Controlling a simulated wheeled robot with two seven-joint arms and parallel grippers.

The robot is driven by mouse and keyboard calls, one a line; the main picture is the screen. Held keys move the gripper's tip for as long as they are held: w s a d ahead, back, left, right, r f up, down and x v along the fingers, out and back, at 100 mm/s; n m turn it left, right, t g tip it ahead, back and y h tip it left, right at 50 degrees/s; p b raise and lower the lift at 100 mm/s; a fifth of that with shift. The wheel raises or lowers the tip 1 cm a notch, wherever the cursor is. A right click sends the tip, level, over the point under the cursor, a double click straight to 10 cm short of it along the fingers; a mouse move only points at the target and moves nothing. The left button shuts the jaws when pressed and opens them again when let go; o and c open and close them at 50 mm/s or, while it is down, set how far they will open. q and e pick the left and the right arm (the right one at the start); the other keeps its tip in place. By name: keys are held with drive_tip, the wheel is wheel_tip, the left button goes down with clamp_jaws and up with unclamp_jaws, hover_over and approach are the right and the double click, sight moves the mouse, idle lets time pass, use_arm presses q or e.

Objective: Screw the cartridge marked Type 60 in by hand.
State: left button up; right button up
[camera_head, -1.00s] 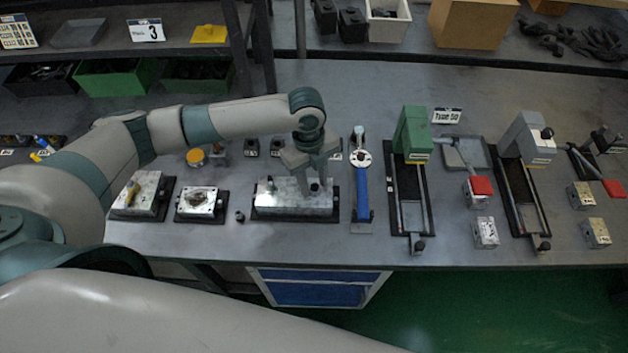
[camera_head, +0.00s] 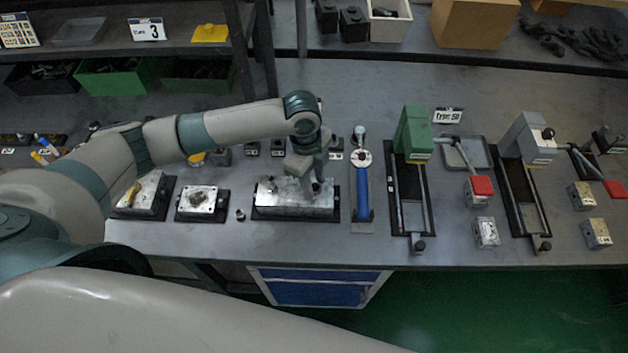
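A long pale metal valve block (camera_head: 283,206) sits on a black base in the middle of the bench. My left gripper (camera_head: 314,188) points down over the right half of its top face, with the fingertips at or just above the surface. From this angle I cannot tell whether the fingers are closed on a cartridge. A small dark part shows by the fingertips, but most of it is hidden. No Type 60 marking is legible. My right gripper is out of view.
A smaller block (camera_head: 201,202) and another block (camera_head: 150,193) stand to the left. A blue-handled tool (camera_head: 363,193) lies close on the right, then a green-topped fixture (camera_head: 412,135) and a grey one (camera_head: 524,138). A small dark part (camera_head: 240,214) lies on the bench.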

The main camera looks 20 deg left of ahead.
use_arm(q)
drive_tip(key=shift+p, duration=0.4)
idle(0.3)
clamp_jaws()
drive_tip(key=m, duration=0.4)
drive_tip(key=shift+w+m, duration=0.1)
drive_tip(key=shift+m, duration=0.2)
drive_tip(key=m, duration=0.5)
drive_tip(key=shift+d+m+g+y, duration=0.15)
drive_tip(key=shift+m+g+y, duration=0.15)
drive_tip(key=shift+g+y, duration=0.1)
drive_tip(key=m, duration=0.5)
drive_tip(key=shift+m+y, duration=0.3)
drive_tip(key=m, duration=0.6)
drive_tip(key=shift+d+f+y, duration=0.1)
drive_tip(key=shift+y, duration=0.3)
